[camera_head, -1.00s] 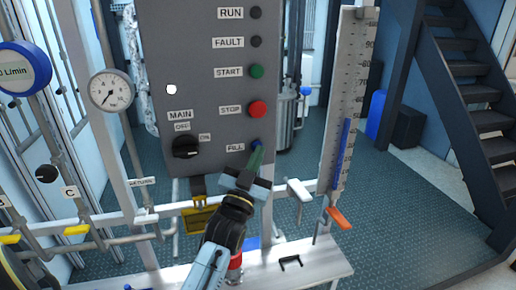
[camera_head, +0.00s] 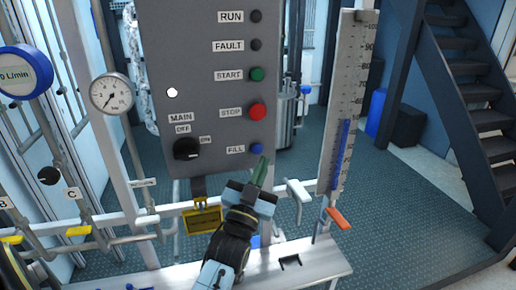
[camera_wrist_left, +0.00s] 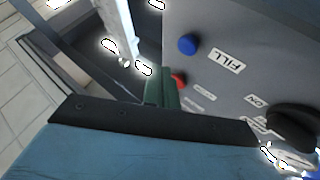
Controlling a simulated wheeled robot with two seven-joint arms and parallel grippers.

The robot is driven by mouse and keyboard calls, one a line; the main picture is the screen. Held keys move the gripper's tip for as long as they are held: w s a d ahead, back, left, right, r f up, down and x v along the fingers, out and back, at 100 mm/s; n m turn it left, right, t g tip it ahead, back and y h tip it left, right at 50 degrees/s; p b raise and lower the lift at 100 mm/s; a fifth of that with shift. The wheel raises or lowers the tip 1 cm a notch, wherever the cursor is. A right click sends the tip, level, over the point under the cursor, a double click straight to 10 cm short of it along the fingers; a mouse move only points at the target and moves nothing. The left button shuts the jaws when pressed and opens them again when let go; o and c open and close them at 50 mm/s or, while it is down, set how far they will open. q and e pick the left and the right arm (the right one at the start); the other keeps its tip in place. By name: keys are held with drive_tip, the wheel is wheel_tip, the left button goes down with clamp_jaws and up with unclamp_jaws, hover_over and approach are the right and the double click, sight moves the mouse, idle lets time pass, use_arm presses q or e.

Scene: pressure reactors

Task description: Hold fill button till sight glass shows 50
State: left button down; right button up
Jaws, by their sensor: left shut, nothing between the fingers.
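The blue FILL button (camera_head: 256,148) is at the lower right of the grey control panel (camera_head: 200,75). In the left wrist view the button (camera_wrist_left: 187,44) stands clear of my fingers. My left gripper (camera_head: 261,168) is shut and empty, its green fingertips just below the button and apart from it. The sight glass (camera_head: 348,95) is a tall scaled strip right of the panel. Its blue column (camera_head: 341,155) reaches roughly the 50 mark; the small digits are hard to read. My right gripper is not in view.
The red STOP button (camera_head: 257,111) and green START button (camera_head: 257,74) sit above FILL. The black MAIN switch (camera_head: 186,149) is to the left. An orange valve handle (camera_head: 339,219) is below the sight glass, and a pale handle (camera_head: 299,190) is right of my gripper.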

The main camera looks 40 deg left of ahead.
use_arm(q)
drive_tip(key=shift+s+d, duration=0.9)
drive_tip(key=shift+d, duration=0.15)
